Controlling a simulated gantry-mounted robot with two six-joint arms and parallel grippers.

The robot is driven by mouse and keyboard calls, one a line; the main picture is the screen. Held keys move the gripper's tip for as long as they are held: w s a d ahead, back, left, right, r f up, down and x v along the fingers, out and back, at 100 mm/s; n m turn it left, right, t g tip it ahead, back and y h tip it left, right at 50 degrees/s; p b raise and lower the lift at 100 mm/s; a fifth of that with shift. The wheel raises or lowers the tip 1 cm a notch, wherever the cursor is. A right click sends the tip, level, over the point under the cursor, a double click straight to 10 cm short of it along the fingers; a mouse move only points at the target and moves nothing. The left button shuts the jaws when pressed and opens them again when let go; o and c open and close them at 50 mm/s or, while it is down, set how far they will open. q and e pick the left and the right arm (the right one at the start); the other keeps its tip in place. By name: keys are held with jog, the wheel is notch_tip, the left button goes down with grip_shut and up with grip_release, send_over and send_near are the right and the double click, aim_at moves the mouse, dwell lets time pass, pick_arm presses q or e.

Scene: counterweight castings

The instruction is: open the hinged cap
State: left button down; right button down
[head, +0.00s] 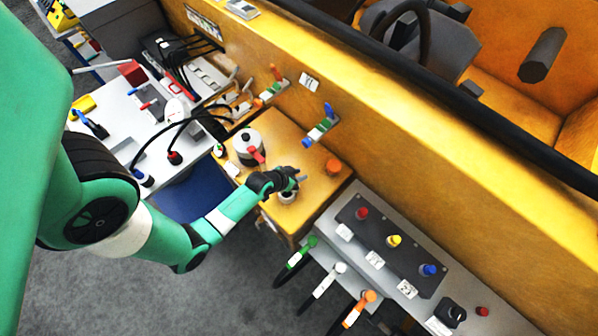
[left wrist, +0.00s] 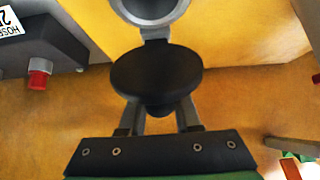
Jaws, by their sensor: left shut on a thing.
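The hinged cap (left wrist: 155,78) is a round black disc in the left wrist view. A grey hinge piece (left wrist: 155,33) joins it to the grey ring of a filler neck (left wrist: 178,10), which has a dark round inside and is cut off by the top edge. The cap stands out from the neck on the hinge side and does not cover it. My left gripper (left wrist: 158,113) is shut on the cap's edge part, partly hidden behind the disc. In the head view my left gripper (head: 292,177) is just above the small grey neck (head: 288,197). My right gripper is not in view.
A silver pot-like vessel with a red handle (head: 249,147) and an orange knob (head: 333,166) share the yellow ledge. A grey panel with red, yellow and blue knobs (head: 394,241) lies to the right. Coloured hose handles (head: 328,280) hang at its front. The yellow wall rises behind.

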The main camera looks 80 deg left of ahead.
pick_arm(q)
jog(key=shift+s+d+f, duration=0.1)
jog(key=shift+s+f, duration=0.1)
jog(key=shift+f, duration=0.1)
dwell(0.4)
jog(key=c, duration=0.7)
grip_release()
jog(key=shift+o, duration=0.5)
jog(key=shift+w+r, duration=0.1)
jog(key=shift+r, duration=0.4)
jog(key=p+v, duration=0.2)
jog(key=v, duration=0.9)
jog(key=shift+s, duration=0.2)
jog(key=shift+f, duration=0.1)
